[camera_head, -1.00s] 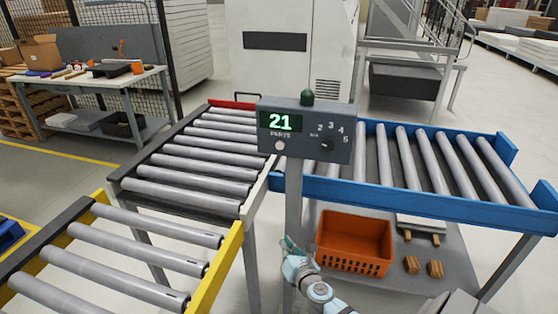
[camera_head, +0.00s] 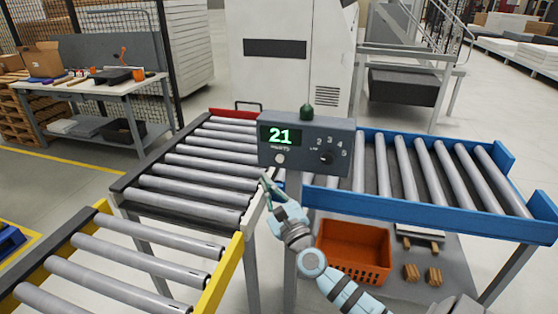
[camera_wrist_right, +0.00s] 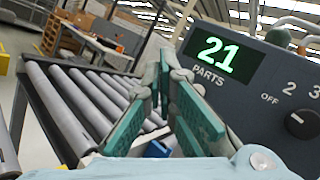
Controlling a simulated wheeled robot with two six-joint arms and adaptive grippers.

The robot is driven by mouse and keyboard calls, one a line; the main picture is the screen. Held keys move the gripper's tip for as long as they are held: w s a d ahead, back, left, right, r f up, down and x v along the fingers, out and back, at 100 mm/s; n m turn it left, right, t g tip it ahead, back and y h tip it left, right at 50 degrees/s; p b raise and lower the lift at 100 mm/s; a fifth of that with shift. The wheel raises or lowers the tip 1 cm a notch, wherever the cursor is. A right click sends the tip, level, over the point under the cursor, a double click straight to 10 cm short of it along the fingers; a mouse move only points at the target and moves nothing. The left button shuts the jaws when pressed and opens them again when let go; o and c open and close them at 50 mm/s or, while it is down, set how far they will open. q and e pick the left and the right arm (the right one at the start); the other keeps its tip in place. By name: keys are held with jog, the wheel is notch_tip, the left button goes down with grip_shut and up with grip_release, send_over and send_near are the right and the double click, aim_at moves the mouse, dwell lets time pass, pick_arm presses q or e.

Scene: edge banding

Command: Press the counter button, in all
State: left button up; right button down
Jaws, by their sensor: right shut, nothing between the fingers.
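The grey counter box (camera_head: 306,143) stands on a post in the middle of the head view. Its green display (camera_head: 281,136) reads 21 PARTS. A round white button (camera_head: 280,159) sits below the display. A dark dial (camera_head: 327,158) with OFF and number marks is to its right, and a green dome (camera_head: 307,111) is on top. My right gripper (camera_head: 266,181) is shut and empty, just below and left of the button, apart from it. In the right wrist view its fingers (camera_wrist_right: 165,62) meet at the tips, left of the display (camera_wrist_right: 222,55). The button's face is hidden or unclear there.
Grey roller conveyors (camera_head: 205,165) run left of the post, and a blue-framed conveyor (camera_head: 440,205) runs to the right. An orange crate (camera_head: 354,248) and small wooden blocks (camera_head: 421,273) are below. A workbench (camera_head: 95,85) stands at the far left.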

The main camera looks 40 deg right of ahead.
aim_at(280, 159)
jog(key=w+d+b, duration=0.1)
jog(key=d, duration=0.1)
jog(key=w+d+b, duration=0.3)
jog(key=w+d, duration=0.1)
jog(key=d, duration=0.1)
jog(key=shift+d+b, duration=0.1)
jog(key=shift+b, duration=0.2)
dwell(1.2)
jog(key=shift+w+d+b, duration=0.3)
jog(key=shift+d, duration=0.05)
jog(key=shift+w+d+b, duration=0.3)
jog(key=shift+d+b, duration=0.1)
dwell(0.7)
dwell(0.4)
jog(key=shift+s+a+p, duration=0.55)
jog(key=shift+a+p, duration=0.15)
jog(key=shift+a, duration=0.05)
